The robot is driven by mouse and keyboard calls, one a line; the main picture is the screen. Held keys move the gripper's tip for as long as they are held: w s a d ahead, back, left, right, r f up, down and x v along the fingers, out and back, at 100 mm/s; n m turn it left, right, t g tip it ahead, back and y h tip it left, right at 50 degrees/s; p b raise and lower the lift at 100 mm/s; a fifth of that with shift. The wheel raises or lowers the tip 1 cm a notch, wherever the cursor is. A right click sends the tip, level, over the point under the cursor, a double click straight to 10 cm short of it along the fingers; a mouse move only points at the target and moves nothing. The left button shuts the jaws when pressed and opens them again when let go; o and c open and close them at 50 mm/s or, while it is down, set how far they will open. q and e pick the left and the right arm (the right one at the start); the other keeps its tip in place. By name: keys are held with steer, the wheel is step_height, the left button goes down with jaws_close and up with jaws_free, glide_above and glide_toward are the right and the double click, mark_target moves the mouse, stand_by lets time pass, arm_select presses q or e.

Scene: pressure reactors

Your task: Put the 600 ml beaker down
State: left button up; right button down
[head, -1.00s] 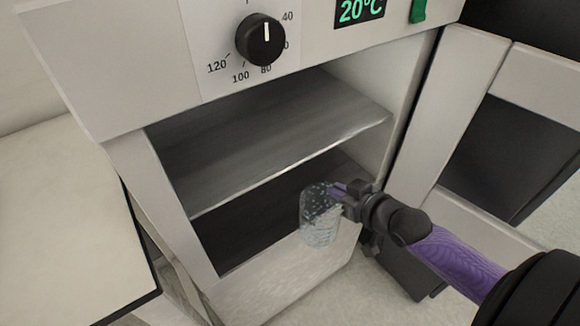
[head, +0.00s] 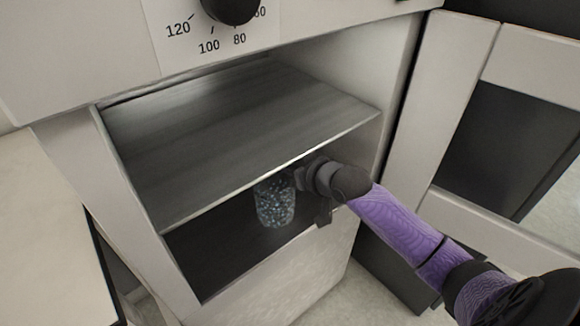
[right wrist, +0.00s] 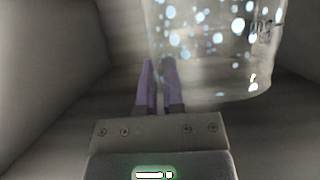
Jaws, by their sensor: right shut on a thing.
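The 600 ml beaker (head: 275,203) is clear glass with pale spots. In the head view it is upright inside the lower compartment of the oven, just under the shelf's front edge. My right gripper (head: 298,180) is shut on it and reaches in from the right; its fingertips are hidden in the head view. In the right wrist view the beaker (right wrist: 222,45) fills the upper right, and the purple fingers (right wrist: 158,85) meet its near side. Whether its base touches the compartment floor I cannot tell. My left gripper is not in view.
The metal shelf (head: 240,130) lies close above the beaker and my wrist. The lower compartment floor (head: 215,255) is bare to the left. The oven's open door (head: 455,130) stands at the right, beside my arm. A pale worktop (head: 50,240) is at the left.

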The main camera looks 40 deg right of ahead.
steer(key=c, duration=0.8)
jaws_free()
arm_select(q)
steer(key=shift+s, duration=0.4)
arm_select(e)
steer(key=shift+o, duration=0.3)
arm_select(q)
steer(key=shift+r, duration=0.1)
